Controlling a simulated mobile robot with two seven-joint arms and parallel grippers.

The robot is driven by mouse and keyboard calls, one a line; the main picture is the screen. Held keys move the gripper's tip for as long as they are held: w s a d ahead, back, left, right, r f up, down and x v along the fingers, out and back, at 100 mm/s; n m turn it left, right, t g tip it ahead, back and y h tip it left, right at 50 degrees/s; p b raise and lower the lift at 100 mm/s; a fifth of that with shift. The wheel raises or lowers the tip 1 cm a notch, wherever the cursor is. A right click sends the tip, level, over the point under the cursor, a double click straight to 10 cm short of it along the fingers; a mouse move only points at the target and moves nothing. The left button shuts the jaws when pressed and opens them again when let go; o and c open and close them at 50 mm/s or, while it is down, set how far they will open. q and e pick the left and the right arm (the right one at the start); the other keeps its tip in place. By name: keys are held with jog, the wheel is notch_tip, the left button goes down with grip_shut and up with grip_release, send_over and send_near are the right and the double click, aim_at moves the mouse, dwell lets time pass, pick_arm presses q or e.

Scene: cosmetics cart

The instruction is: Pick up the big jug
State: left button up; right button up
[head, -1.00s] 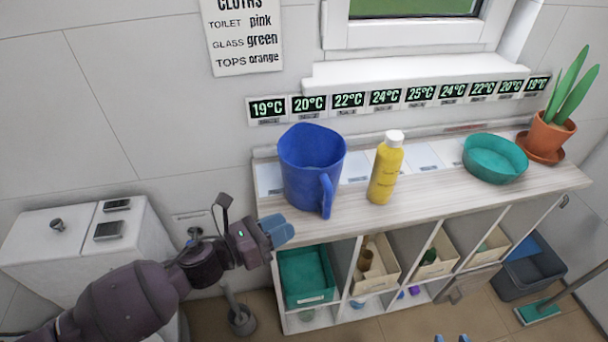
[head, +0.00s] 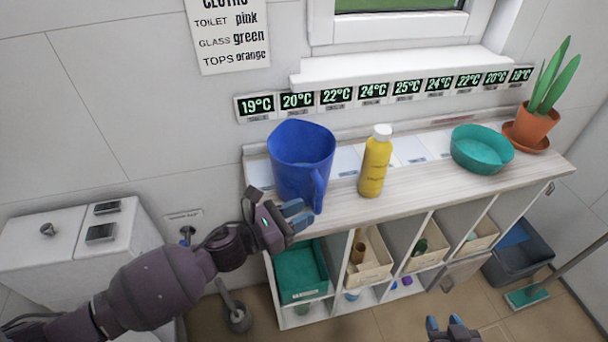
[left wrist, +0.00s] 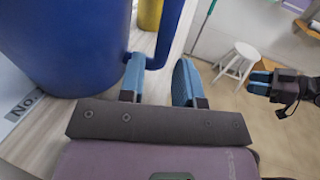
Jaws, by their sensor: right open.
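The big blue jug (head: 300,158) stands upright at the left end of the cart's top, its handle (head: 319,190) facing the front right. My left gripper (head: 300,215) is open at the lower front of the jug, close to the handle. In the left wrist view the jug (left wrist: 70,45) fills the upper left. There the handle (left wrist: 168,35) comes down just beyond my two blue fingertips (left wrist: 160,75), with its lower end near the left finger. Whether they touch is unclear. My right gripper (head: 446,325) is open and empty at the bottom edge, away from the cart.
A yellow bottle (head: 374,165) stands right of the jug. A teal bowl (head: 481,150) and a potted plant (head: 537,125) are further right on the cart top (head: 420,190). A toilet cistern (head: 70,245) is at the left. A white stool (left wrist: 240,60) shows in the left wrist view.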

aim_at(319, 206)
pick_arm(q)
jog(key=shift+x, duration=2.35)
jog(key=shift+s+d+f, duration=0.1)
jog(key=shift+s, duration=0.05)
jog(key=shift+c, duration=0.5)
grip_shut()
